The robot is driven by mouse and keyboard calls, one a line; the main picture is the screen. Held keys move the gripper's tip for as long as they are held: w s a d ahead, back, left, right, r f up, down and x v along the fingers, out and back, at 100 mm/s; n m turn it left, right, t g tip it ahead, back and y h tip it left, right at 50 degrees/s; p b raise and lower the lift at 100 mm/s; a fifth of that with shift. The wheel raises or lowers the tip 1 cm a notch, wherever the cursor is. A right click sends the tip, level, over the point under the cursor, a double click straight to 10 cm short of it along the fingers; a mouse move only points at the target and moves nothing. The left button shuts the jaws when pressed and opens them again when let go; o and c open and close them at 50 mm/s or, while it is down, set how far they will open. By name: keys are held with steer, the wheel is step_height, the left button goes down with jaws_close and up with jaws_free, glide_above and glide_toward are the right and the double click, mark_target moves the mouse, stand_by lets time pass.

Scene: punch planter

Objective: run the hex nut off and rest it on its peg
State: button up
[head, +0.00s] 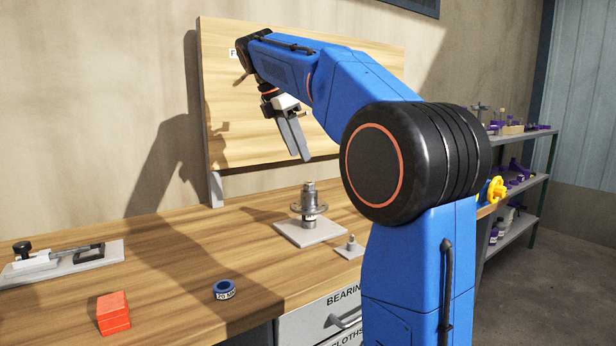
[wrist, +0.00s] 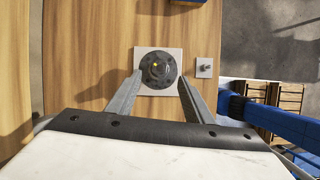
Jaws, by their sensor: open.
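A metal flanged hub (head: 310,209) stands upright on a square light-grey plate (head: 310,234) on the bench. A narrower stack rises from the flange to a tan-coloured tip, and the hex nut (head: 309,196) appears to sit on it, though its edges are too small to tell. The wrist view shows the hub (wrist: 158,80) from above with a small yellow spot near its centre. The short peg (head: 351,241) on a small plate stands to the right, looking bare; it also shows in the wrist view (wrist: 205,68). My gripper (head: 303,158) is open and empty above the hub, pointing down, fingers apart.
A red block (head: 113,313), a blue ring-shaped roll (head: 224,289) and a grey plate with a black-handled tool (head: 62,262) lie on the left. A wooden backboard (head: 345,75) stands behind. A shelf unit (head: 520,185) is at right. The bench between is clear.

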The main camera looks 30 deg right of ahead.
mark_target(309, 183)
steer(key=x, duration=0.9)
steer(key=c, duration=1.1)
steer(key=n+t, duration=0.2)
steer(key=n, duration=0.3)
steer(key=n+t+y, duration=0.1)
steer(key=n, duration=0.4)
steer(key=shift+f+n+t+y, duration=0.1)
steer(key=shift+n+t+y, duration=0.3)
steer(key=o, duration=1.4)
steer(key=shift+c, duration=0.2)
